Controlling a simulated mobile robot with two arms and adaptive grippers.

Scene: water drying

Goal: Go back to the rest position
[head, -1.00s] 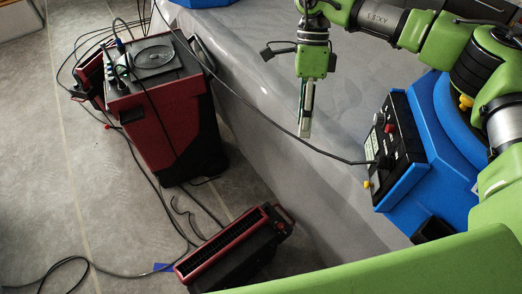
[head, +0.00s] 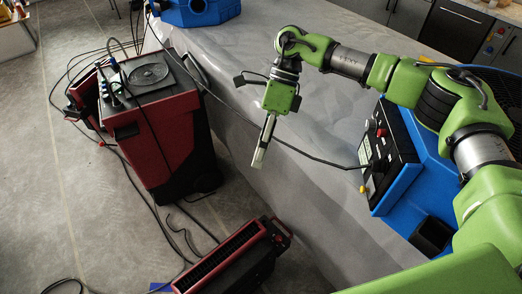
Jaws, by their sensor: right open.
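My right gripper (head: 263,143) hangs at the end of my green right arm, near the middle of the head view. Its fingers point down and it appears empty, seen nearly edge-on. It is above and beside the edge of the grey plastic-covered surface (head: 310,150). My left gripper is not in the head view.
A red and black wheeled machine (head: 160,135) stands on the floor at left, with cables around it. A low red unit (head: 235,255) lies at the bottom. A blue machine (head: 405,215) with a black panel sits at right, partly behind my arm. Another blue machine (head: 195,10) is at the top.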

